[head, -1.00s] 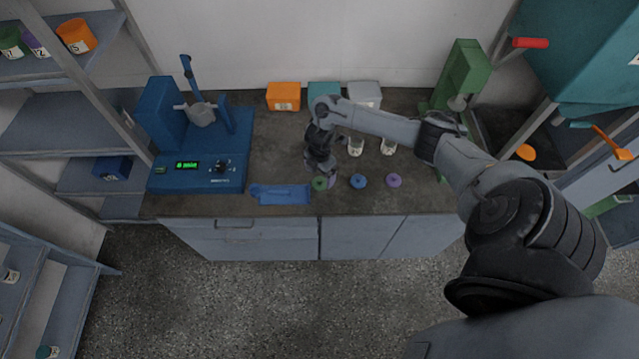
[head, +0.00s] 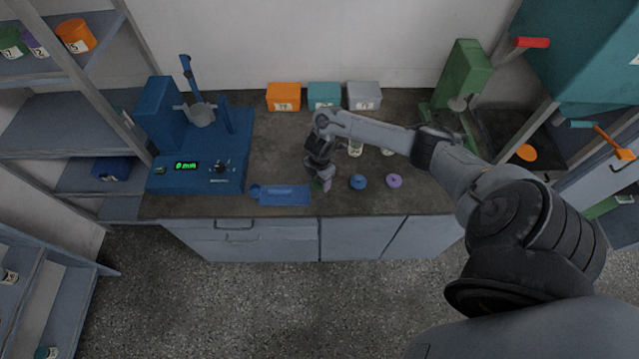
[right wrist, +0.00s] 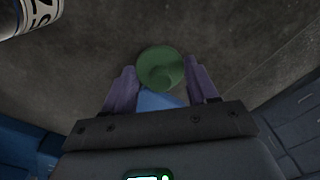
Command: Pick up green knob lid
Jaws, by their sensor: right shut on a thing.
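The green knob lid (right wrist: 160,68) is round and sits between the tips of my right gripper's purple fingers (right wrist: 163,82) in the right wrist view. In the head view my right gripper (head: 322,184) points down at the front part of the bench and mostly covers the green lid (head: 317,186). My right gripper is shut on the green lid. I cannot tell whether the lid still touches the bench top. My left gripper is not in view.
A blue lid (head: 358,182) and a purple lid (head: 393,181) lie to the right of the gripper. A blue tool (head: 282,194) lies close on its left. A blue machine (head: 190,170) stands at the left, and orange, teal and grey bins (head: 283,97) line the back.

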